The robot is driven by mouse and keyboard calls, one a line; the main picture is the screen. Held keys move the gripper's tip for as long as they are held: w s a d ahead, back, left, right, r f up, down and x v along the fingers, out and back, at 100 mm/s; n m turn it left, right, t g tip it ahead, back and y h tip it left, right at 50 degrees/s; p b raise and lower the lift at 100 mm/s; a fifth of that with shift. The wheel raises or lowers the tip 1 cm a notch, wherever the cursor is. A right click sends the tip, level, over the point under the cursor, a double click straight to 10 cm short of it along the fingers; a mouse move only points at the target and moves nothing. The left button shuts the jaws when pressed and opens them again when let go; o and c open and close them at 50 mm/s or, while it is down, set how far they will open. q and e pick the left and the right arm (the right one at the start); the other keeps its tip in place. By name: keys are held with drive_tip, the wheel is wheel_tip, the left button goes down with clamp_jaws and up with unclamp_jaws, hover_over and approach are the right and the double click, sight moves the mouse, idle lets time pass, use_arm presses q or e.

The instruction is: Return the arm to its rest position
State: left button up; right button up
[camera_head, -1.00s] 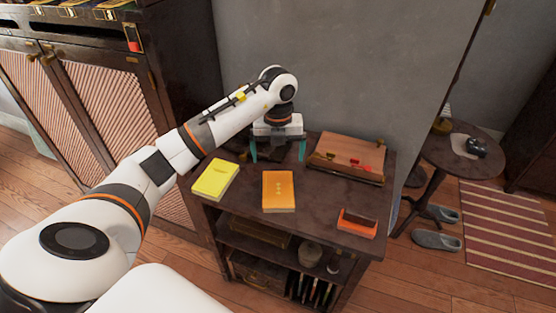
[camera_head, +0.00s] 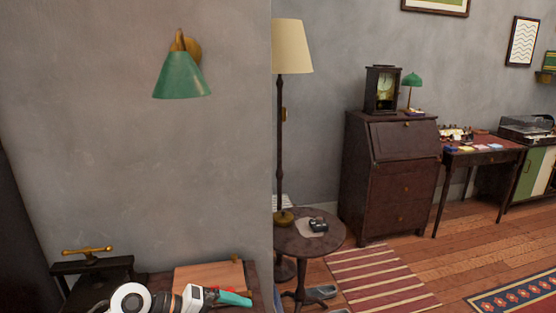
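My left arm shows only as a short stretch at the bottom edge, with white and dark joints. My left gripper (camera_head: 233,299) points to the right, with its teal fingertip in front of the brown wooden box (camera_head: 208,277). The fingers overlap from this angle, so I cannot tell whether they are open or shut. No object can be made out in them. My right gripper is out of view.
A dark press with a brass handle (camera_head: 86,251) stands left of the box on the cabinet. A green wall lamp (camera_head: 182,76) hangs above. A round side table (camera_head: 308,240) and floor lamp (camera_head: 280,150) stand to the right.

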use_arm(q)
drive_tip(key=s+d+r+n+t+h, duration=0.1)
drive_tip(key=d+r+n+t+h, duration=0.35)
drive_tip(key=r+t+h, duration=0.35)
drive_tip(key=a+r+n+t+y, duration=0.2)
drive_tip(key=a+n+t+y, duration=0.65)
drive_tip(key=n, duration=0.45)
drive_tip(key=s+a+f+n+g+y, duration=0.3)
drive_tip(key=a+f+n+y, duration=0.1)
drive_tip(key=f+n+y, duration=0.2)
drive_tip(key=s+a+f+n+g+y, duration=0.2)
drive_tip(key=s+a+f+n+y, duration=0.15)
drive_tip(key=f+n+y, duration=0.3)
drive_tip(key=s+d+f+g+h, duration=0.1)
drive_tip(key=s+f+g, duration=0.5)
drive_tip(key=s, duration=0.4)
drive_tip(key=s+d+f+g+h, duration=0.1)
drive_tip(key=s+f+g, duration=0.45)
drive_tip(key=s, duration=0.35)
wheel_tip(320, 180, down, 24)
drive_tip(key=g+p, duration=0.1)
drive_tip(key=s+a+f+g+p, duration=0.1)
drive_tip(key=s+a+f, duration=0.1)
drive_tip(key=s+f, duration=1.3)
drive_tip(key=shift+s+a+f, duration=0.3)
drive_tip(key=shift+s+f, duration=0.1)
drive_tip(key=shift+s, duration=0.35)
